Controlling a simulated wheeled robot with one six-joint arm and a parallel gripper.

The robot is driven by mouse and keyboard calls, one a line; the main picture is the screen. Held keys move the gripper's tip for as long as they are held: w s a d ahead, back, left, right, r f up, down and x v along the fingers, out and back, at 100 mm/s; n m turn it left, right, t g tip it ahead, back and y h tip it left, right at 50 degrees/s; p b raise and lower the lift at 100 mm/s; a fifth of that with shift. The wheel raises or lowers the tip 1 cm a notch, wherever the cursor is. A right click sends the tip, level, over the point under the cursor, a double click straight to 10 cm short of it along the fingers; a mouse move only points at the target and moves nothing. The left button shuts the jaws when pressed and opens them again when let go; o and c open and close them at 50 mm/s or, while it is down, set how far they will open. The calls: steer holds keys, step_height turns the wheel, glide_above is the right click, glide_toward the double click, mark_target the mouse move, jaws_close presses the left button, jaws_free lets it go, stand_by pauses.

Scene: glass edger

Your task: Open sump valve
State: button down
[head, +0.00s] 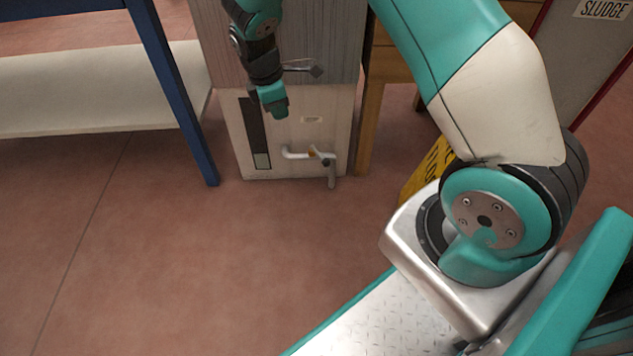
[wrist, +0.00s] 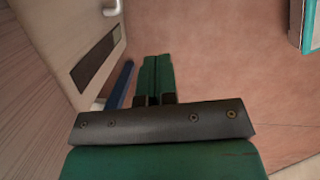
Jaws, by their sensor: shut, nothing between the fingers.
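The sump valve (head: 313,153) is on a pale pipe low on the front of a cream tank (head: 300,172), with a small orange-brown part and a dark part at the joint. The pipe's spout (head: 331,174) points down. The valve's lever position is too small to tell. My gripper (head: 279,112) is shut and empty, in front of the tank, above and left of the valve and apart from it. In the wrist view its green fingers (wrist: 158,78) are together. A piece of the pale pipe (wrist: 112,8) shows at the top edge there.
A dark upright gauge strip (head: 255,135) is on the tank's left side. A blue table leg (head: 172,100) stands left, a wooden leg (head: 371,125) right. A yellow sign (head: 428,168) is partly behind my arm. The reddish floor (head: 200,250) in front is clear.

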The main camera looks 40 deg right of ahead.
mark_target(320, 156)
steer(key=w+d+f+n+h+b, duration=0.1)
steer(key=d+f+b, duration=0.2)
steer(key=f, duration=0.9)
steer(key=shift+w+d+f+n+b, duration=0.25)
steer(key=shift+d+f+n+b, duration=0.1)
steer(key=shift+b, duration=0.35)
steer(key=s+d+f+b, duration=0.1)
steer(key=d+f+b, duration=0.5)
steer(key=f+b, duration=0.3)
steer(key=shift+s+d+f, duration=0.3)
steer(key=shift+s+f, duration=0.05)
steer(key=shift+f, duration=0.3)
steer(key=shift+r, duration=0.15)
steer(key=shift+s+d+n+p, duration=0.2)
steer(key=shift+n+p, duration=0.15)
steer(key=shift+p, duration=0.3)
